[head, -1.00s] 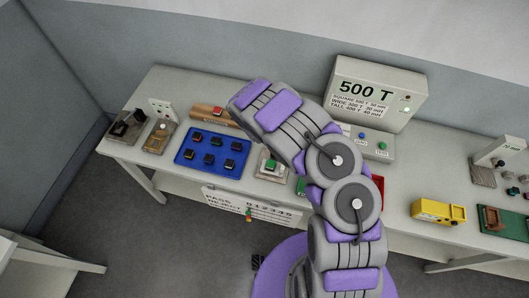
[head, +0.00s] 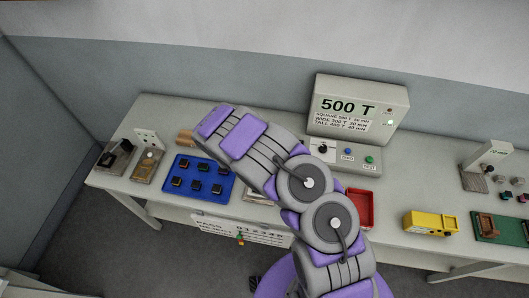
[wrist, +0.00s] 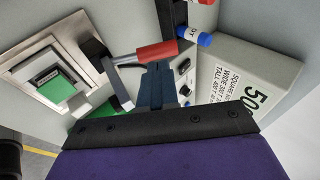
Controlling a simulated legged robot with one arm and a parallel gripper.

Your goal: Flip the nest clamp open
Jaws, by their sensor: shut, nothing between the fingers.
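The nest (wrist: 52,80) is a pale metal square plate at the left of the wrist view, with a green part (wrist: 57,87) in its middle. Beside it stands a dark clamp block (wrist: 95,49), with a red handle (wrist: 148,52) reaching right from it. My gripper (wrist: 157,68) is shut and empty, its tips close below the handle in the picture; I cannot tell whether they touch it. In the head view my arm covers the clamp, and only a pale edge of the nest (head: 258,197) shows.
The 500 T box (head: 357,105) stands behind, with a button panel (head: 355,157) in front. A blue tray (head: 202,181) with several dark parts lies left of my arm. A red tray (head: 360,207) and a yellow box (head: 431,223) are to the right.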

